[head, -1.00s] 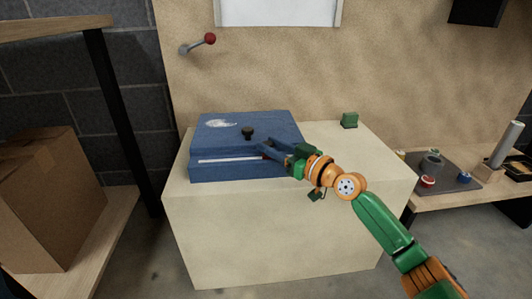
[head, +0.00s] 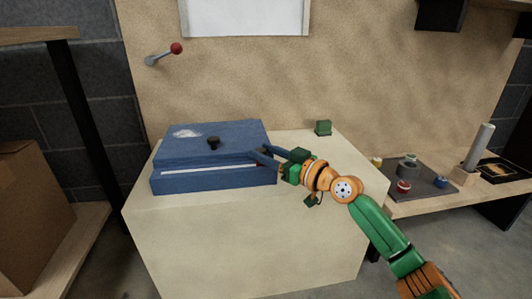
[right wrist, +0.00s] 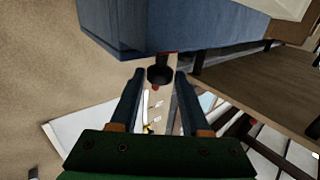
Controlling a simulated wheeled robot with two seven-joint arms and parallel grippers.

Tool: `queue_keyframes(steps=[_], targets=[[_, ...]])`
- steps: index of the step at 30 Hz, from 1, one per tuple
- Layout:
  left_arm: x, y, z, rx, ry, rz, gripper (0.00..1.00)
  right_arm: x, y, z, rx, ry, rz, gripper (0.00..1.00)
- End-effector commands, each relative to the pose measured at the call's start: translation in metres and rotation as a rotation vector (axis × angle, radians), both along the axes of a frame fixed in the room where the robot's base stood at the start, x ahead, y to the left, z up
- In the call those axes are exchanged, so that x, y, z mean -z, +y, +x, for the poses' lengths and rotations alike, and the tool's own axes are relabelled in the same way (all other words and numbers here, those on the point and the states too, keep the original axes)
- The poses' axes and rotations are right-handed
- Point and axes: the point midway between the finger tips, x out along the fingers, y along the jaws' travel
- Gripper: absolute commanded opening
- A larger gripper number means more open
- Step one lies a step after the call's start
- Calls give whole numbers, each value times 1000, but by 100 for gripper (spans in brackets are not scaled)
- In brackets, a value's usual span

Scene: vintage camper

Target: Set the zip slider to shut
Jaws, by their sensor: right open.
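A blue box (head: 170,182) with a lid sits on the left part of the pale cabinet top. A thin white strip (head: 205,168) runs along its front side. I cannot make out the zip slider in the head view. A tiny red spot (right wrist: 172,53) shows at the box's edge in the right wrist view. My right gripper (head: 264,153) is open and empty at the box's right end. My left gripper is out of view.
A small green block (head: 323,128) stands at the back of the cabinet (head: 250,245). A red-knobbed lever (head: 176,48) sticks out of the wall. A low shelf at right holds a dark tray (head: 430,185) with small items. A cardboard box (head: 30,200) is at left.

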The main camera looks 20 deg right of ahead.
Motion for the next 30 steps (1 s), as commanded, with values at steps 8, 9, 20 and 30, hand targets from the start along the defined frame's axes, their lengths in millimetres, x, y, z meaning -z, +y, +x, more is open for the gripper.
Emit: queue_keyframes(steps=[8, 9, 20, 30], targets=[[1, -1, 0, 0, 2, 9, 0, 0, 0, 0, 0, -1, -1, 69], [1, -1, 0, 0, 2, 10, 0, 0, 0, 0, 0, -1, -1, 69], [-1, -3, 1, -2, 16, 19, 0, 2, -18, -42, 1, 4, -4, 69], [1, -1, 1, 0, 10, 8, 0, 0, -27, -66, 0, 0, -1, 69]])
